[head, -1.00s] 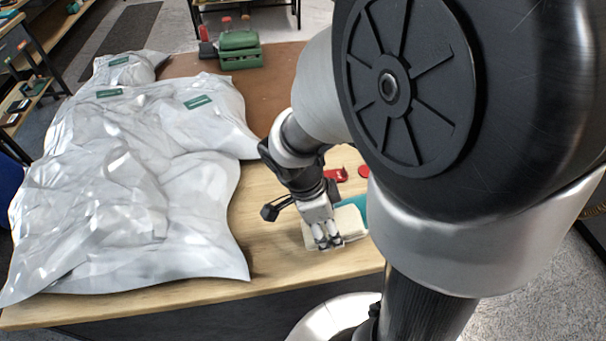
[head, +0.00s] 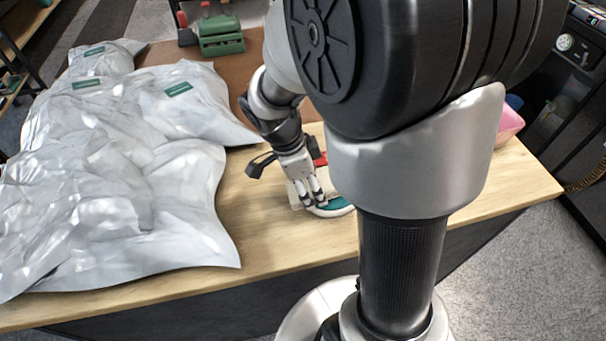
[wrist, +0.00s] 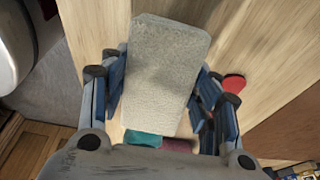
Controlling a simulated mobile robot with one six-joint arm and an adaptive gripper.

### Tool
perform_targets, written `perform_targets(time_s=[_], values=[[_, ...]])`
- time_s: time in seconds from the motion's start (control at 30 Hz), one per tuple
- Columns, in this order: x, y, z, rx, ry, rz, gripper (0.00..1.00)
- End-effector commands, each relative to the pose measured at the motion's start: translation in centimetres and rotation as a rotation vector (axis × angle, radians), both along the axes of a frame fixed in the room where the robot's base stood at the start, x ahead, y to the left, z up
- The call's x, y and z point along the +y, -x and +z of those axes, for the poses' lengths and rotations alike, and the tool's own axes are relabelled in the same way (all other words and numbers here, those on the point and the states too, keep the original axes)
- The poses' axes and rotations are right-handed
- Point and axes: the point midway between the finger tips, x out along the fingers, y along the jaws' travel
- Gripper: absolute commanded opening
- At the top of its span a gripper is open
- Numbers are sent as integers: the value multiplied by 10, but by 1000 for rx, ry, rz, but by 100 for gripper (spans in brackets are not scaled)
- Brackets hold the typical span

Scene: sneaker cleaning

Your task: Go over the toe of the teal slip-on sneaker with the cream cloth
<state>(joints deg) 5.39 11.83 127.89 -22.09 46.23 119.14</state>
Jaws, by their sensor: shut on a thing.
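My gripper (head: 310,188) is shut on the cream cloth (wrist: 165,70), which sits as a thick pale pad between the blue-sided fingers in the wrist view. In the head view the cloth (head: 294,196) shows beside the fingers, low over the wooden table. The teal slip-on sneaker (head: 334,208) lies just right of the fingertips, partly hidden by my gripper and arm. A small teal patch of it (wrist: 142,138) shows below the cloth in the wrist view. I cannot tell whether the cloth touches the sneaker.
A large silvery-white bag (head: 120,180) covers the table's left side. A red object (head: 321,159) lies behind my gripper. A green case (head: 220,36) stands at the back, and a pink container (head: 508,124) at the right. The wooden tabletop (head: 275,245) is bare in front.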

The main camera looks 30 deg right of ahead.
Motion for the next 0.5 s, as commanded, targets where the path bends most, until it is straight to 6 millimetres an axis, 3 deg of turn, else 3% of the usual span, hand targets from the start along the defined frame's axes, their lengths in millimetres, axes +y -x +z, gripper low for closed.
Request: perform_targets(time_s=[0.23, 0.5], values=[[-7, -19, -1, 0, 0, 1, 27], [-6, -20, 1, -1, 0, 1, 26]])
